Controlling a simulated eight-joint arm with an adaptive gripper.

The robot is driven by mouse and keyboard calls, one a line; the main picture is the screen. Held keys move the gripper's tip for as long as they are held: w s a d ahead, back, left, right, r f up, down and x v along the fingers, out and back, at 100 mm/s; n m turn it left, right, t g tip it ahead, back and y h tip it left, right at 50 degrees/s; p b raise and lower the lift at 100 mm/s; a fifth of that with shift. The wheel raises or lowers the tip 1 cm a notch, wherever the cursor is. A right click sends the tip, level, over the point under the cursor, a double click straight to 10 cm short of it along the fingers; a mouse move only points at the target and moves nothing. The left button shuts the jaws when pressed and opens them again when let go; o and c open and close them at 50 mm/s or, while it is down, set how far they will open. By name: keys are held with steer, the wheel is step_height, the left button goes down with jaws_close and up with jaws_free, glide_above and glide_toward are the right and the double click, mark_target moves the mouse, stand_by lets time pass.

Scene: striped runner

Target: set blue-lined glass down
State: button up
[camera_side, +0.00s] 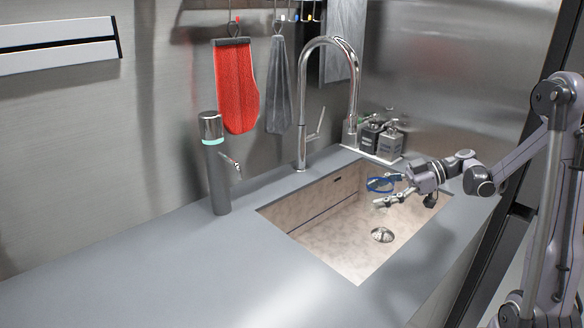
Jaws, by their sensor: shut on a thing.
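The blue-lined glass (380,185) shows as a small clear shape with blue lines, between the fingers of my gripper (381,191). My gripper is shut on it. In the side view, they appear over the right part of the sink basin (318,222). The glass looks tilted, but it is too small to be sure. Its clear walls are hard to make out. I cannot tell how high it is above the basin floor.
The grey counter (190,262) is clear in front and to the left. Soap bottles (390,140) stand close behind my gripper.

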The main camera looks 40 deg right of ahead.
steer(key=shift+w, duration=0.15)
steer(key=w+a+f+n+g+y, duration=0.1)
steer(key=w+a+n+g, duration=0.1)
steer(key=w+a, duration=0.35)
steer(key=w+a+n+g+y, duration=0.1)
steer(key=w+a+n+g, duration=0.15)
steer(key=w, duration=0.65)
steer(key=shift+m+t, duration=0.45)
steer(key=w+a, duration=0.2)
steer(key=a, duration=0.3)
steer(key=w+a, duration=0.2)
steer(key=a, duration=0.4)
steer(key=w+a, duration=0.3)
steer(key=a, duration=0.2)
steer(key=shift+a+f, duration=0.25)
steer(key=shift+a, duration=0.15)
steer(key=f, duration=0.2)
steer(key=shift+w+a+f, duration=0.1)
steer(key=shift+a+f, duration=0.2)
steer(key=shift+f, duration=0.45)
steer(key=shift+f, duration=0.1)
steer(key=o, duration=1.4)
